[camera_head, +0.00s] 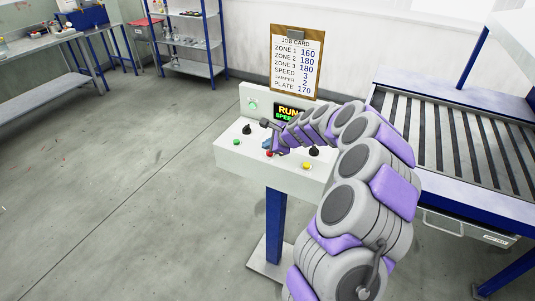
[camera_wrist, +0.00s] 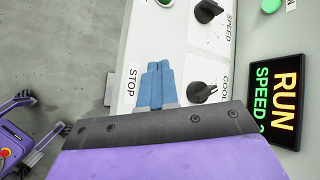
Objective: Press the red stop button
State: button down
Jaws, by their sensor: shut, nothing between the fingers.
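The red stop button (camera_head: 269,153) is on the sloped top of the white control panel (camera_head: 228,153), partly covered by my gripper and arm in the head view. My gripper (camera_head: 267,145) is shut and empty, its blue fingertips just over or beside the button. In the wrist view the shut blue fingers (camera_wrist: 158,84) point at the panel next to the STOP label (camera_wrist: 131,88). The button itself is hidden there, behind the fingers or the wrist. I cannot tell whether the fingertips touch it.
A green button (camera_head: 237,142), a black knob (camera_head: 247,129), another black knob (camera_head: 314,151) and a yellow button (camera_head: 306,166) sit close by. The display (camera_wrist: 277,102) reads RUN. A job card (camera_head: 297,62) stands behind. A slatted conveyor (camera_head: 450,140) is at right; the left floor is clear.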

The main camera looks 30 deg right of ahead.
jog(key=shift+d+f, duration=0.15)
jog(key=shift+d, duration=0.9)
jog(key=shift+a, duration=0.75)
jog(key=shift+d, duration=0.6)
jog(key=shift+a, duration=0.45)
jog(key=shift+d, duration=0.15)
jog(key=shift+d+f, duration=0.25)
jog(key=shift+f, duration=0.05)
jog(key=shift+a, duration=0.15)
